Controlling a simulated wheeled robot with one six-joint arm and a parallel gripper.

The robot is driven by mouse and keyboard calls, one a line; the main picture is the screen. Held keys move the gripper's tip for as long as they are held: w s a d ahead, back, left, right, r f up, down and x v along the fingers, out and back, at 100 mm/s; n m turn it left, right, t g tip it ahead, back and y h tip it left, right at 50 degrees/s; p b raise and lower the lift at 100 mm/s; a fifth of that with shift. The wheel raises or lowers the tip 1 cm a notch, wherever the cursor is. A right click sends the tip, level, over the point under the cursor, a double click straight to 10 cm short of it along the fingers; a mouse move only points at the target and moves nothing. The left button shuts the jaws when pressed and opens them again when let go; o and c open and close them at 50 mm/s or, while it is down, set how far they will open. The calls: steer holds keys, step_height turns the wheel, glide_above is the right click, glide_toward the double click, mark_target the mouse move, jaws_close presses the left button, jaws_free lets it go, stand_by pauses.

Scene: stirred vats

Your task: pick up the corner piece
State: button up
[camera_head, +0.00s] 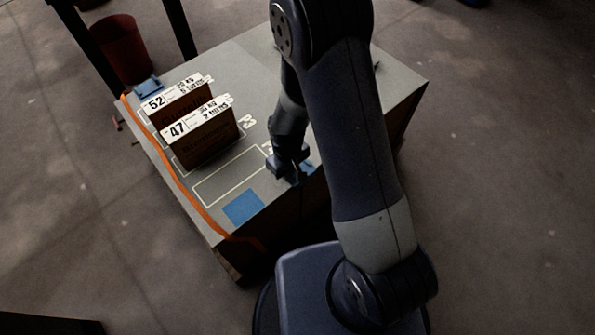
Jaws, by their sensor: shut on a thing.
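My gripper (288,164) is low over the near right part of the grey-topped table, with its fingers pointing down. It is shut on a small dark thing, most likely the corner piece, which the fingers and the dim light largely hide. I cannot make out its shape, or whether it touches the table top. A blue patch (308,167) shows just right of the fingers, partly covered by my arm.
The grey table (225,65) has white outlines and a blue square (243,208) near its front edge. Two brown boxes labelled 52 (180,105) and 47 (205,140) stand at left. An orange cable (183,190) runs along the left edge. A dark red bin (122,48) stands behind.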

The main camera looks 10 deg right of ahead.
jaws_close()
step_height(320, 180, up, 10)
steer(key=p, duration=0.2)
stand_by(0.8)
